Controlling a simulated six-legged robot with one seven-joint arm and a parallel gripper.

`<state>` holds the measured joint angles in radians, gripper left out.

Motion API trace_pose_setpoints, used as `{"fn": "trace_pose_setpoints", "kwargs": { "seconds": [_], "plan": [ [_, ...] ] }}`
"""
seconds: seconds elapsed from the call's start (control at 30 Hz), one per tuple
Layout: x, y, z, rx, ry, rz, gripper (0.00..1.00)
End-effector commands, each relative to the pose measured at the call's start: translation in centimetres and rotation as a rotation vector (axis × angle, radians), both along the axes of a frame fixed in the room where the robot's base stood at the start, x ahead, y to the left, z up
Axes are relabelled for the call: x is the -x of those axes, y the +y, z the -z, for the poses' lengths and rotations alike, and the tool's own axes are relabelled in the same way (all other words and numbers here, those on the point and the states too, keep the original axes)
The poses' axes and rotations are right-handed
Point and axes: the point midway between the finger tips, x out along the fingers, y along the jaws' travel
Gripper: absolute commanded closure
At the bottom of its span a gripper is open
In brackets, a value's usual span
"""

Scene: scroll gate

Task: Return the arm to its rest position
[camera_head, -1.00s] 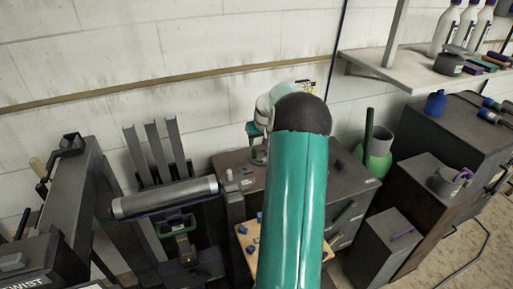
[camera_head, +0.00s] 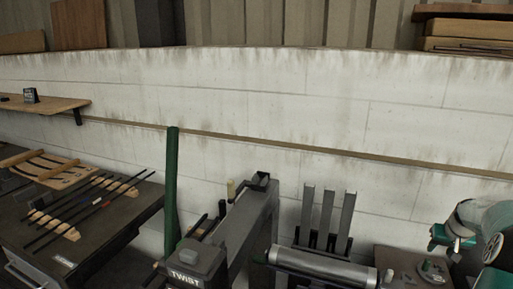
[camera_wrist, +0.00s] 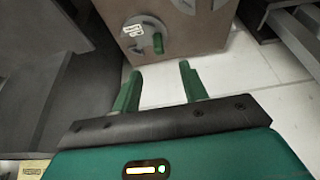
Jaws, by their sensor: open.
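My gripper shows in the wrist view (camera_wrist: 160,86) with its two green fingers apart and nothing between them. In the head view, my teal and white arm is folded in at the right edge, and my gripper (camera_head: 446,238) hangs there, pointing down to the left. Below it is a brown cabinet top (camera_head: 398,262) that carries a round metal plate with a green peg (camera_head: 432,268). The same plate shows beyond the fingertips in the wrist view (camera_wrist: 147,38), apart from them. The rest of my arm is cut off by the picture edge.
A dark machine marked TWIST (camera_head: 195,262) and a grey roller (camera_head: 322,266) stand in front. Upright grey bars (camera_head: 326,218) rise behind the roller. A green post (camera_head: 171,190) stands left of the machine. A bench with thin rods (camera_head: 130,212) is at the left. A white block wall is behind.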

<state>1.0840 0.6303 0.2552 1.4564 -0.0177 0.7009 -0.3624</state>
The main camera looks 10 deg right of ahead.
Motion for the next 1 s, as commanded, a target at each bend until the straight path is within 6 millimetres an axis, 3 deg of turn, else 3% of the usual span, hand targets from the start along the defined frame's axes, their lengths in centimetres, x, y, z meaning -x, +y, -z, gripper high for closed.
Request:
{"fn": "trace_pose_setpoints", "kwargs": {
  "seconds": [0.17,0.3,0.47,0.7,1.0],
  "plan": [
    [-2.3,5.9,-3.9,0.024,0.009,-0.063,0.57],
    [-3.6,13.5,-8.0,0.048,0.021,-0.133,0.57],
    [-3.2,22.1,-11.9,0.071,0.025,-0.202,0.57],
    [0.3,33.8,-15.9,0.093,0.01,-0.295,0.57],
    [8.1,45.1,-17.7,0.087,-0.037,-0.405,0.57]
  ]
}}
